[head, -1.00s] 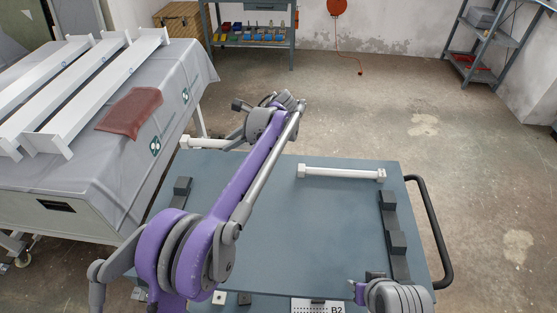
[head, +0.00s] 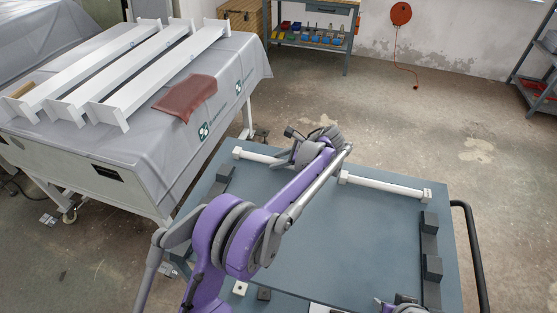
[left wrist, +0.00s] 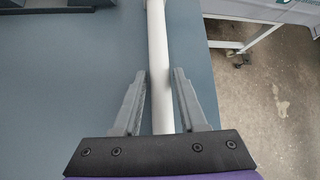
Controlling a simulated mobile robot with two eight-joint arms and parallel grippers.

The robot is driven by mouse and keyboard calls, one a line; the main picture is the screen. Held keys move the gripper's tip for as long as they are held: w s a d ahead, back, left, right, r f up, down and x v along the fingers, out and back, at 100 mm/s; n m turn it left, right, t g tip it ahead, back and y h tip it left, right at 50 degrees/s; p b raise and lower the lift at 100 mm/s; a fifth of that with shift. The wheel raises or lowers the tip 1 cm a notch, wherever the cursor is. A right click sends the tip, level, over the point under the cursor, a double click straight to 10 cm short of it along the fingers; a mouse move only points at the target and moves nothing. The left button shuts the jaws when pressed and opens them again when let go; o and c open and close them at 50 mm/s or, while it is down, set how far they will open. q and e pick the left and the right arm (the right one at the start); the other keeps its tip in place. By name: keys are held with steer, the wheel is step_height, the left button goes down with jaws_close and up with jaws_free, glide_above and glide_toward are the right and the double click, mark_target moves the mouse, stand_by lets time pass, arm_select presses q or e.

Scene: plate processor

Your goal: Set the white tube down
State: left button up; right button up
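The white tube (head: 258,157) lies along the far left edge of the blue-grey table top (head: 330,240), its square end (head: 237,152) near the corner. My arm hides its other end in the head view. In the left wrist view the tube (left wrist: 157,45) runs between the two grey fingers of my left gripper (left wrist: 159,71). A narrow gap shows on each side of the tube, so the gripper looks open around or just above it. My right gripper is not seen; only part of my right arm shows at the bottom edge of the head view.
A second white tube (head: 385,186) with square ends lies at the right of the same far edge. Dark holders (head: 430,262) stand at the table's right, beside a black handrail (head: 470,240). A grey-covered table (head: 165,140) with white beams stands at the left.

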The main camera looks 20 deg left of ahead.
arm_select(q)
steer(key=v, duration=1.2)
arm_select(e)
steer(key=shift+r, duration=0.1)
arm_select(q)
steer(key=s+a+n+h, duration=0.2)
steer(key=s+a+n, duration=0.1)
steer(key=s, duration=0.5)
steer(key=s+a+f+n+t+h, duration=0.1)
steer(key=s+a+n+h, duration=0.1)
steer(key=s+n, duration=0.3)
steer(key=s+a+n+h, duration=0.3)
steer(key=s+a+n, duration=0.1)
steer(key=s, duration=0.8)
steer(key=shift+s+a+f, duration=0.15)
steer(key=shift+f, duration=0.2)
steer(key=s+f+n, duration=0.1)
steer(key=s+f, duration=0.1)
steer(key=s, duration=0.1)
steer(key=s+f+n+t+h, duration=0.1)
steer(key=s+n, duration=0.1)
steer(key=s, duration=0.1)
steer(key=s+f+n+t+h, duration=0.1)
steer(key=s+f+n, duration=0.1)
steer(key=s, duration=0.1)
steer(key=shift+s+d+f, duration=0.25)
steer(key=shift+s+f, duration=0.05)
steer(key=shift+f, duration=0.05)
